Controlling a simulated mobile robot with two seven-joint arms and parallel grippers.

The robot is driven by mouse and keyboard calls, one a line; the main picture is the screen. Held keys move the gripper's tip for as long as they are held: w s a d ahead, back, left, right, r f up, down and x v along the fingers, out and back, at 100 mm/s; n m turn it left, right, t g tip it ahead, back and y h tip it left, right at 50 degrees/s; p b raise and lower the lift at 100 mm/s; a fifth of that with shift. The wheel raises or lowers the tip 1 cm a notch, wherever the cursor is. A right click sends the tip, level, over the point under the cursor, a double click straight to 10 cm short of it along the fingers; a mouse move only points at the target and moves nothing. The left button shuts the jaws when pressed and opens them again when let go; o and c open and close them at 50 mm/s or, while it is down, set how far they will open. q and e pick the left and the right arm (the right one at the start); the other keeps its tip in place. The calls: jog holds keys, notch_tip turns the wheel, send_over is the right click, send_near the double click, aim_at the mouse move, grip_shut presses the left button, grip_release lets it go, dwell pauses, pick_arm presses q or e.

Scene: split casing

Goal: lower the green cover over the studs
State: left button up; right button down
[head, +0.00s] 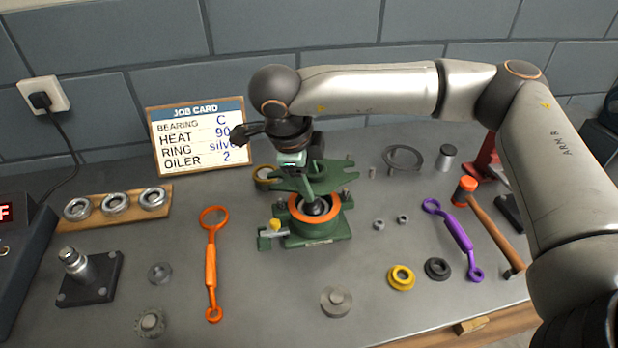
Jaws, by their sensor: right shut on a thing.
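The green cover (327,177) hangs above and a little behind the green casing base (327,229), with a gap visible at the front. My right gripper (293,163) comes down from above and is shut on the green cover; its fingertips are partly hidden. The base stands on the bench with an orange ring (330,212) around its opening and a dark shaft or bearing (316,207) inside. Small studs rise from the base near the ring, partly hidden by the cover. My left gripper is out of view.
An orange wrench (211,265) lies left of the base. Small nuts (379,225), a yellow ring (401,277), a purple wrench (455,237) and a hammer (490,222) lie to the right. A job card (198,137) leans at the back.

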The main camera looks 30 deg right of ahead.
jog(key=shift+f, duration=0.1)
dwell(0.6)
jog(key=shift+f+b, duration=1.05)
jog(key=shift+b, duration=0.1)
jog(key=shift+c, duration=2.2)
grip_release()
jog(key=o, duration=0.3)
jog(key=shift+f, duration=0.1)
jog(key=shift+f, duration=0.1)
